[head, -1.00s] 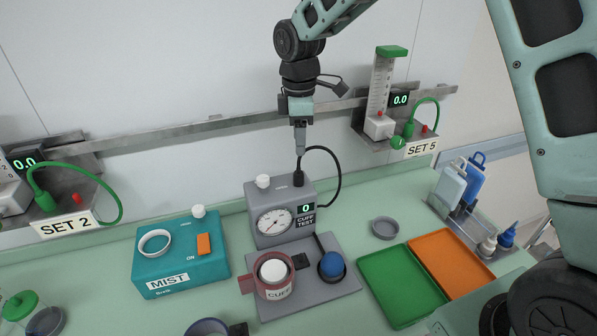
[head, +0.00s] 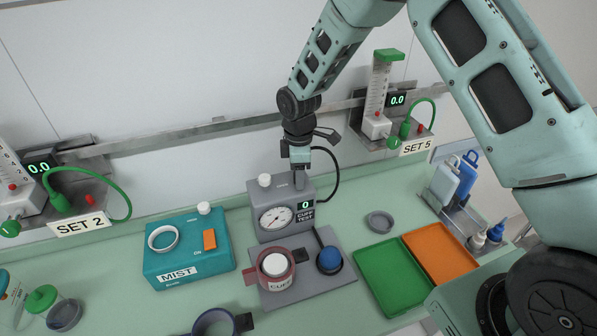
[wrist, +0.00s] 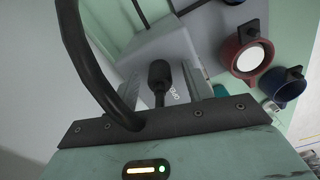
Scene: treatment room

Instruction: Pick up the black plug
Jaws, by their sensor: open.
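The black plug (wrist: 159,74) stands upright in the top of the grey cuff test box (head: 284,223). Its black cable (head: 336,172) loops out to the right in the head view and arcs close past the wrist camera (wrist: 82,45). My gripper (head: 299,181) points down over the box top and hides most of the plug in the head view. In the wrist view, the open fingers (wrist: 162,88) stand on either side of the plug. I cannot tell whether either finger touches it.
A white knob (head: 265,181) is beside my gripper on the box top. The wall rail (head: 222,124) runs behind the arm. A red cuff cup (head: 276,268) and blue bulb (head: 330,259) are in front. The teal mist box (head: 188,262) is left, the green tray (head: 391,283) right.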

